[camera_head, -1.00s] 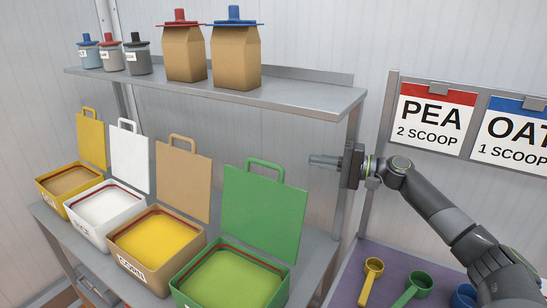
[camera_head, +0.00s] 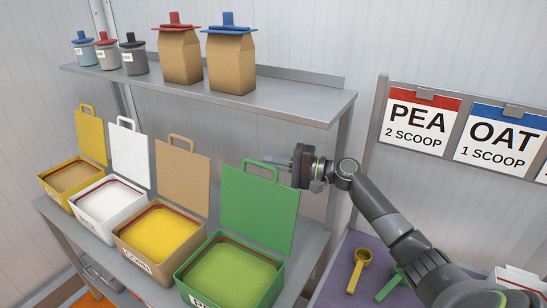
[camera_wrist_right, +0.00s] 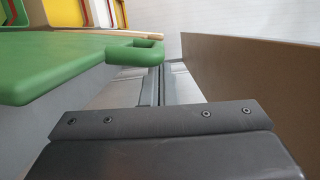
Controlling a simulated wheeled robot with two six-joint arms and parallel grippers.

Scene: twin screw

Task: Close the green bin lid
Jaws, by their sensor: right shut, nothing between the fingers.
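The green bin (camera_head: 205,277) stands at the front right end of the row on the lower shelf, with green contents inside. Its green lid (camera_head: 258,212) stands upright and open at the bin's back edge, with a loop handle (camera_head: 262,166) on top. My right gripper (camera_head: 268,161) is shut and empty, its fingers at handle height, at or just behind the handle. In the right wrist view the green lid (camera_wrist_right: 60,62) lies to the left of the fingers (camera_wrist_right: 152,85), and its handle partly overlaps them. I cannot tell whether they touch. My left gripper is not in view.
Open yellow (camera_head: 75,188), white (camera_head: 82,226) and tan (camera_head: 140,257) bins stand to the left, lids up. An upper shelf (camera_head: 290,104) with bags and jars is above my right gripper. Scoops (camera_head: 357,272) lie on the purple surface at right.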

